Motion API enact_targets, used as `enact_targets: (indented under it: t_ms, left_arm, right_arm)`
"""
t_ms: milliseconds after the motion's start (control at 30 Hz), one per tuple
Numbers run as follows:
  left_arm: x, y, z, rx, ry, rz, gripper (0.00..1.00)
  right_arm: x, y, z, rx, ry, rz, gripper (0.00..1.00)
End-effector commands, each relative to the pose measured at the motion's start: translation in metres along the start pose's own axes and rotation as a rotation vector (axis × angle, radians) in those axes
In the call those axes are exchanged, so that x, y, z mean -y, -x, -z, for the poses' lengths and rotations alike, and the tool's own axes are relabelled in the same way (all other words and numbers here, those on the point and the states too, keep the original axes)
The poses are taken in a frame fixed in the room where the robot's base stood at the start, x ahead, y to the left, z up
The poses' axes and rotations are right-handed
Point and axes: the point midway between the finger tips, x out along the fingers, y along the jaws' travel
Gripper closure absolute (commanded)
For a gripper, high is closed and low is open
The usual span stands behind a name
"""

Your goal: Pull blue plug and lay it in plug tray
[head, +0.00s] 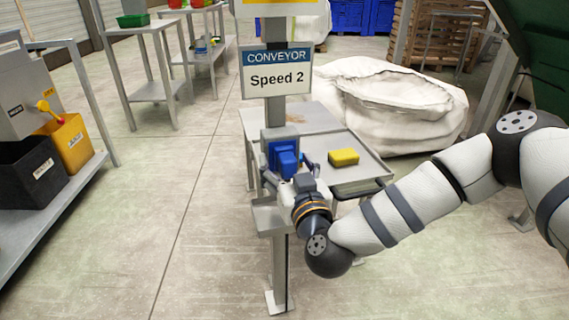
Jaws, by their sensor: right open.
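The blue plug (288,163) sits at the blue socket housing (277,147) on the front of the grey post. My right gripper (290,174) is just in front of and below the plug, with its fingers spread to either side of it. The right gripper is open; whether a finger touches the plug I cannot tell. A grey metal tray (372,169) with a raised rim lies to the right of the post and holds a yellow block. A small grey shelf (266,217) is on the post below the gripper. Which one is the plug tray is not marked. My left gripper is out of view.
A "CONVEYOR Speed 2" sign (276,76) hangs on the post above the socket. The yellow block (343,157) lies in the grey tray. A white bulk bag (385,105) stands behind. A shelf with bins (72,142) is at the left; the floor between is clear.

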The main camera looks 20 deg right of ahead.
Motion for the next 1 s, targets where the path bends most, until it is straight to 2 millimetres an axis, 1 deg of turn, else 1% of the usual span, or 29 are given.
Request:
enact_targets:
  t_ms: [167,400,600,633,667,700,767,800,867,900,933,1000]
  left_arm:
    - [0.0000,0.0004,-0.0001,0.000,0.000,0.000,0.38]
    - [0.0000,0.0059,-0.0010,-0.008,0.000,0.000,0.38]
    - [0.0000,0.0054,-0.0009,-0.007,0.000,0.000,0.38]
    - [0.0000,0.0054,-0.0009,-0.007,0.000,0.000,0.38]
    - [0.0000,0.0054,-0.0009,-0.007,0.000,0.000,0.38]
    - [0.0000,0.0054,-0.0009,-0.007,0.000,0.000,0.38]
    - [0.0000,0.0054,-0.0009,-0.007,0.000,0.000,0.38]
    - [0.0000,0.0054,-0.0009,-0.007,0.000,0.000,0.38]
    - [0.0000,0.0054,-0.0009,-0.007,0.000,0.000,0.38]
    - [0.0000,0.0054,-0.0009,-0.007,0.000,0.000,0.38]
    - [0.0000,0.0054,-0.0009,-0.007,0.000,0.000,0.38]
    - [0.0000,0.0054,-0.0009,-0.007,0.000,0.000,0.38]
  right_arm:
    - [0.0000,0.0000,0.0003,0.000,0.000,0.000,0.33]
    - [0.0002,-0.0001,0.0017,-0.001,0.000,0.000,0.33]
    - [0.0000,0.0000,0.0000,0.000,0.000,0.000,0.33]
    - [0.0000,0.0000,-0.0001,0.000,0.000,0.000,0.36]
    - [0.0000,0.0000,0.0000,0.000,0.000,0.000,0.42]
    - [0.0000,0.0000,0.0000,0.000,0.000,0.000,0.51]
    - [0.0000,0.0000,0.0000,0.000,0.000,0.000,0.65]
    - [0.0000,0.0000,0.0000,0.000,0.000,0.000,0.74]
    - [0.0000,0.0000,0.0001,0.000,0.000,0.000,0.88]
    - [0.0000,0.0000,0.0001,0.000,0.000,0.000,0.97]
    - [0.0000,0.0000,0.0001,0.000,0.000,0.000,1.00]
    - [0.0000,-0.0001,0.0005,-0.001,0.000,0.000,1.00]
